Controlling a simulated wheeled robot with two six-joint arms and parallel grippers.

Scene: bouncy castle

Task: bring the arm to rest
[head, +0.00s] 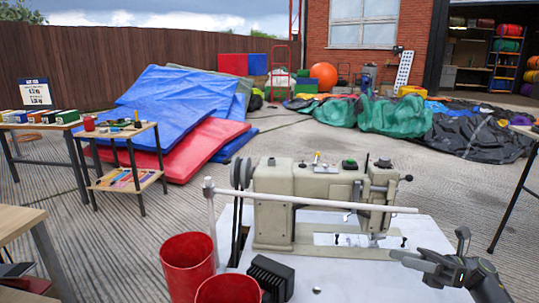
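My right gripper (428,244) is at the lower right, over the white table top (350,285), in front of and to the right of the sewing machine. Its two dark fingers are spread apart and nothing shows between them. The beige sewing machine (295,187) stands on the table, with its needle end nearest my gripper. A gap shows between the gripper and the machine. My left gripper is not in view.
A white rail (310,200) crosses in front of the machine. Two red buckets (188,262) and a black ribbed block (270,276) are at the front left. A small side table (128,132) stands farther left. Folded mats (175,95) and crumpled fabric (395,117) lie behind. Open paving lies between.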

